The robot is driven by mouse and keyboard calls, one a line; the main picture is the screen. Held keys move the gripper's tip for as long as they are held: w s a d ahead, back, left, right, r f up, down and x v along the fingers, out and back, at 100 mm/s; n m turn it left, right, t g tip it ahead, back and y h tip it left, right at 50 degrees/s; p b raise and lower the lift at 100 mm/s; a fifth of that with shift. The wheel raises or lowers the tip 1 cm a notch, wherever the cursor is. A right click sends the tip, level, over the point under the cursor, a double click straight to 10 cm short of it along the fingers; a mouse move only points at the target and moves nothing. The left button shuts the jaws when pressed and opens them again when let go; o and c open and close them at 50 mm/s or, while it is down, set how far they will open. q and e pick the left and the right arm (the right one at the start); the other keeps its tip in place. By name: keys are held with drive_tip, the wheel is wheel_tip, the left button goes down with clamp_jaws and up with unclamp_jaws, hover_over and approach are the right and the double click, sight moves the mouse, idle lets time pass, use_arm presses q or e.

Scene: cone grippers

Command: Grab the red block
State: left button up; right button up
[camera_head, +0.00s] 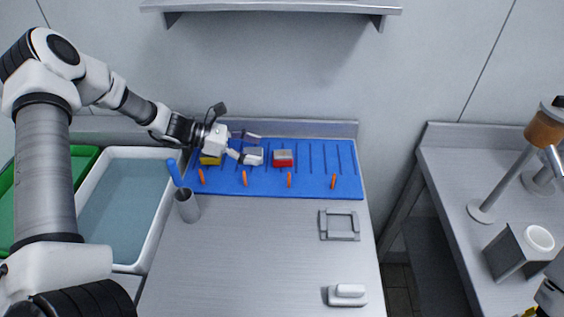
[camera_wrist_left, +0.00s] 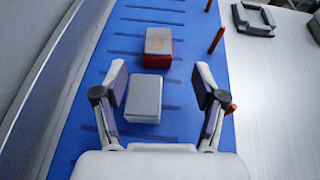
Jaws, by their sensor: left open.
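The red block (camera_head: 284,158) lies on the blue mat (camera_head: 345,185) and has a pale, worn top. In the left wrist view the red block (camera_wrist_left: 158,48) lies just beyond my fingertips. My left gripper (camera_head: 252,146) is open over the mat, to the left of the red block in the head view. In the wrist view its two fingers (camera_wrist_left: 161,74) stand apart on either side of a white-grey block (camera_wrist_left: 144,98), and a gap separates that block from the red one.
A yellow block (camera_head: 209,161) lies left on the mat, partly behind my gripper. Several orange pegs (camera_head: 290,180) line the mat's near edge. A metal cup (camera_head: 188,206) with a blue-handled tool stands left. A grey frame (camera_head: 340,237) and a white block (camera_head: 348,292) lie on the table.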

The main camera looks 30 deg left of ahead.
sight(278, 154)
use_arm(q)
drive_tip(key=x, duration=0.5)
drive_tip(key=shift+w+d+p, duration=0.25)
drive_tip(key=shift+w+p, duration=0.1)
drive_tip(key=shift+w, duration=0.05)
drive_tip(key=shift+s, duration=0.1)
drive_tip(key=c, duration=1.3)
